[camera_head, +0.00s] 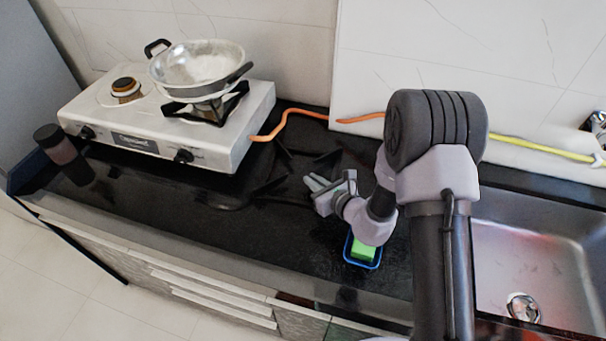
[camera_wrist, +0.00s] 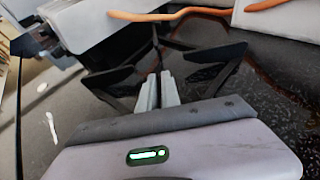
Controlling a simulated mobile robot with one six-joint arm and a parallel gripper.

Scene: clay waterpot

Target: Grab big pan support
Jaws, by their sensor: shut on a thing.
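The big pan support (camera_wrist: 218,67) is a black frame with several angled prongs. It is on the dark counter, right of the stove, and shows faintly against the counter in the head view (camera_head: 268,187). My gripper (camera_head: 312,184) reaches down to its near right side. In the wrist view my gripper's two grey fingers (camera_wrist: 158,90) are close together and shut on the pan support, between its prongs. The exact contact is hidden behind the fingers. I cannot tell whether the support is clear of the counter.
A two-burner stove (camera_head: 165,125) stands at the left with a metal pan (camera_head: 200,63) on its right burner. An orange hose (camera_head: 300,113) runs behind the support. A blue tray (camera_head: 362,264) with a green sponge (camera_head: 363,249) lies below my arm. A sink (camera_head: 530,250) is at the right.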

